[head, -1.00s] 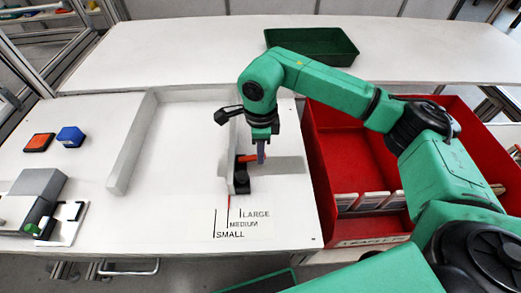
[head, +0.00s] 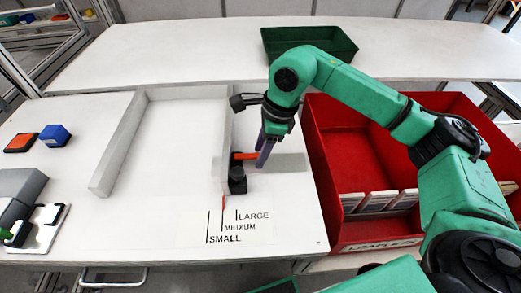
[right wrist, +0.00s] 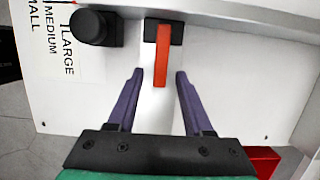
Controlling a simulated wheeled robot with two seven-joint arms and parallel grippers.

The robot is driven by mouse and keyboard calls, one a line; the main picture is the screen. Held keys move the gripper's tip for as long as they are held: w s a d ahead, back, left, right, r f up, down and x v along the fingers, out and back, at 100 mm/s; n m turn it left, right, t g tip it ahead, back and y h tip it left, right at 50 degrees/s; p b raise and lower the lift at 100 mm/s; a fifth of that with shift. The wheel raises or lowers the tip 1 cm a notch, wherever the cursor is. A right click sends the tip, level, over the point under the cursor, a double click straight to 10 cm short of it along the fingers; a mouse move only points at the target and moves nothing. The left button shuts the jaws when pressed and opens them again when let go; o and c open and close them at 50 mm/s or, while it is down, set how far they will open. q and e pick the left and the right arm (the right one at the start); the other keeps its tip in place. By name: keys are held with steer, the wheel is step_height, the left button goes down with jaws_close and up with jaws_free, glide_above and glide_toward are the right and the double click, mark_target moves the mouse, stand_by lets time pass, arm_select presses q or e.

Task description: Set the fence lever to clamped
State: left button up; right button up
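The fence lever (head: 243,156) is an orange bar on a black mount on the right-hand fence (head: 226,140). In the head view it points right, away from the fence. In the right wrist view the lever (right wrist: 162,60) runs from its black mount towards my gripper. My right gripper (head: 262,150) is open, its purple fingers pointing down by the lever. In the right wrist view my right gripper (right wrist: 158,75) has a finger on either side of the lever's free end, with gaps on both sides. My left gripper is not in view.
A black knob (head: 237,180) sits just in front of the lever. A size label (head: 230,228) lies nearer the front edge. A red bin (head: 345,130) with boxed items stands on the right, a green tray (head: 310,43) behind. The table between the fences is clear.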

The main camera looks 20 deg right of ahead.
steer(key=shift+r, duration=0.1)
steer(key=w+v, duration=0.1)
steer(key=v, duration=1.3)
steer(key=shift+s+r, duration=0.2)
steer(key=shift+s, duration=0.25)
